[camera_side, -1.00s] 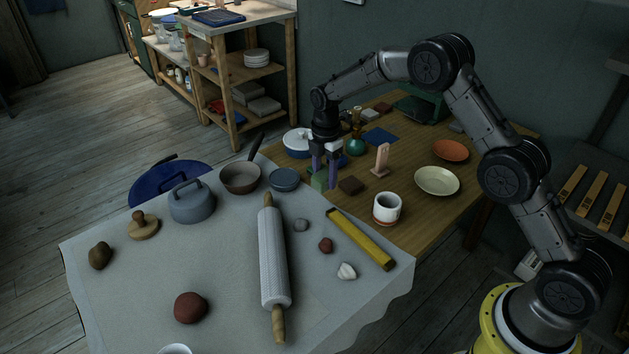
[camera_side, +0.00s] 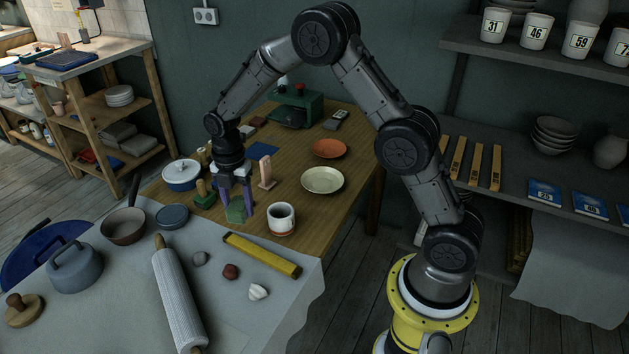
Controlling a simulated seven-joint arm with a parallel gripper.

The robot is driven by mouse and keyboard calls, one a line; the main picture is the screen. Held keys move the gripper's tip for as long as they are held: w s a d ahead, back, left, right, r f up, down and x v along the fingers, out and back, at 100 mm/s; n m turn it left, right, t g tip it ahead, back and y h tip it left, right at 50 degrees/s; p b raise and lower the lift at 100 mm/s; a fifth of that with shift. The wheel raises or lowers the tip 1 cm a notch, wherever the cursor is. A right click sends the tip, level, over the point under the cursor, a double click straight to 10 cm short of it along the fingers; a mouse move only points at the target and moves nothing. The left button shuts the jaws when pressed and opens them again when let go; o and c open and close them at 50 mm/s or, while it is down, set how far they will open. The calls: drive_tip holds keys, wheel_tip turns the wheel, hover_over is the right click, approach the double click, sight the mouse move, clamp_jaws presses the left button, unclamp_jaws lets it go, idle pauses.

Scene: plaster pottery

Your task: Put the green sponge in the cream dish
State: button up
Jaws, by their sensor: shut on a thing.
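The green sponge (camera_side: 236,213) is between the fingers of my gripper (camera_side: 236,208), which is shut on it. It is at the near left part of the wooden table, left of a white cup with an orange base (camera_side: 281,219). I cannot tell whether its underside touches the table. The cream dish (camera_side: 322,180) lies empty on the table, to the right of my gripper and farther back.
An orange dish (camera_side: 329,148) lies behind the cream dish. A yellow bar (camera_side: 262,255) lies in front.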

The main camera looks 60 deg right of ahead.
drive_tip(key=s+d+r+m, duration=0.1)
drive_tip(key=s+d+m, duration=0.1)
drive_tip(key=s+d, duration=0.8)
drive_tip(key=s+d+r+m, duration=0.1)
drive_tip(key=s+d, duration=0.5)
drive_tip(key=d, duration=0.8)
approach(322, 184)
drive_tip(key=shift+s+a+f, duration=0.3)
drive_tip(key=shift+s+f, duration=0.05)
drive_tip(key=shift+s, duration=0.05)
drive_tip(key=shift+w+d+f, duration=0.3)
drive_tip(key=shift+w+f, duration=0.05)
drive_tip(key=shift+f, duration=1.75)
drive_tip(key=shift+f, duration=0.2)
drive_tip(key=shift+f, duration=0.35)
